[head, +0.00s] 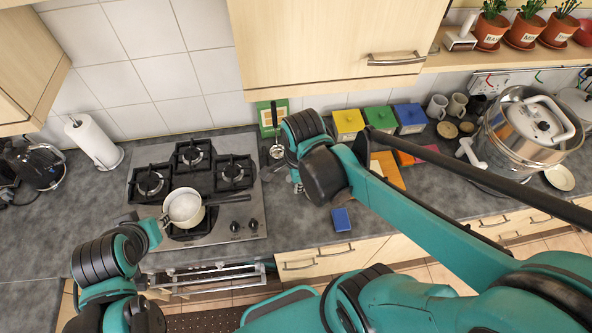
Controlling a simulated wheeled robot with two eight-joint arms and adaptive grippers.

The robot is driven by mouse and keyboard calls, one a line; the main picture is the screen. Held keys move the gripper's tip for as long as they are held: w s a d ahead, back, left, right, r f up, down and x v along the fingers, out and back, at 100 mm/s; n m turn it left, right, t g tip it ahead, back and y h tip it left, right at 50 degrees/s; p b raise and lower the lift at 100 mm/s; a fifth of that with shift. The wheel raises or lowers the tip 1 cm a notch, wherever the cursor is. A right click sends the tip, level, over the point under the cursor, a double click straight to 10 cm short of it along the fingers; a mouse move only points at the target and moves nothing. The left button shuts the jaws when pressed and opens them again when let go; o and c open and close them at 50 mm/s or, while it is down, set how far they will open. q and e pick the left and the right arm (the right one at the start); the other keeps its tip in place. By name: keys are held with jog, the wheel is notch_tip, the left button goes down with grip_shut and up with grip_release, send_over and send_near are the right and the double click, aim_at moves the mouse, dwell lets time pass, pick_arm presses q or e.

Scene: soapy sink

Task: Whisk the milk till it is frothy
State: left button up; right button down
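A small cream-coloured saucepan (185,222) stands on the front burner of the gas hob, its handle (232,199) pointing right. The white milk (184,207) shows inside it. My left gripper (164,220) is at the pan's left rim; whether it touches or grips the rim is unclear. My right gripper (296,182) is low over the counter right of the hob, mostly hidden behind my own wrist. A thin metal utensil (277,148) with a rounded lower end is left of my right wrist, before a green board; I cannot tell if it is a whisk.
The hob (216,225) has several black grates. A blue block (341,220) lies near the counter's front edge. Coloured boxes (348,122), orange boards (388,172) and a large steel pot (518,130) stand to the right. A paper roll (93,142) stands at left.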

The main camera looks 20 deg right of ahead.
jog(key=s, duration=0.1)
jog(key=s+p, duration=0.1)
jog(key=s+a, duration=0.1)
jog(key=s, duration=0.1)
jog(key=shift+r+p, duration=0.25)
jog(key=shift+p, duration=0.15)
jog(key=shift+w, duration=0.15)
